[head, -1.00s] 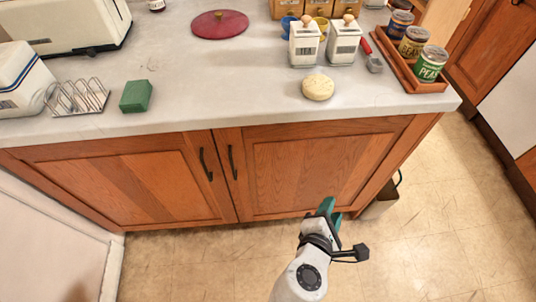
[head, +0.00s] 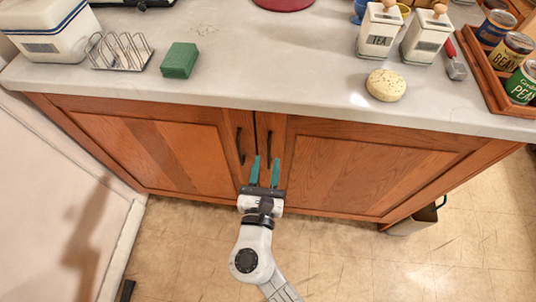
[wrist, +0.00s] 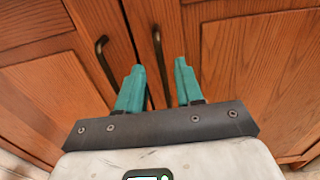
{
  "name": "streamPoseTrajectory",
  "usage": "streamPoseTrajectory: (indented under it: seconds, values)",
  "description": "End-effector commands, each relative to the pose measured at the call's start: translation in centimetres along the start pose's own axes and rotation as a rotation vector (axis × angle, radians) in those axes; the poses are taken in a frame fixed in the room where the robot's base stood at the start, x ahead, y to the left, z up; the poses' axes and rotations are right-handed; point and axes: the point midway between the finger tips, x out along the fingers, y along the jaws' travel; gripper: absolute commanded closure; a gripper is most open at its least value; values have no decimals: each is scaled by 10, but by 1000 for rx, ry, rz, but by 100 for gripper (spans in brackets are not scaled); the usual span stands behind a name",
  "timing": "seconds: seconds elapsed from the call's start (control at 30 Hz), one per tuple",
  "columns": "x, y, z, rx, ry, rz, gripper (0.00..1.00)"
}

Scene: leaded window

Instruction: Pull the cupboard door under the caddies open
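Two white caddies with wooden knobs, one marked TEA (head: 379,30) and one beside it (head: 426,36), stand on the counter at the right. Below them is the right wooden cupboard door (head: 350,165), shut, with a dark upright handle (head: 269,149) near its left edge. My gripper (head: 265,163) is open, its teal fingers pointing at the doors just below that handle. In the wrist view, the right door's handle (wrist: 160,65) appears between the two fingertips (wrist: 158,68). Whether the fingers reach around it I cannot tell. Nothing is held.
The left cupboard door (head: 155,150) is shut, its handle (head: 240,146) close beside the right one. A toast rack (head: 120,50), green block (head: 180,60), round yellow sponge (head: 386,85) and tray of cans (head: 490,70) sit on the counter. The floor (head: 340,260) in front is clear.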

Motion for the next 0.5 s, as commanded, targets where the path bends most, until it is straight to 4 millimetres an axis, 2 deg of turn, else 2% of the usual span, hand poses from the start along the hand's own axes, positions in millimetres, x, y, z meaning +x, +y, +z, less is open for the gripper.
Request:
streamPoseTrajectory:
  seconds: [0.03,0.2,0.5]
  values:
    - [8,0,0,1,-1,-2,64]
    - [26,0,0,2,0,-2,64]
    - [32,0,0,2,1,-1,64]
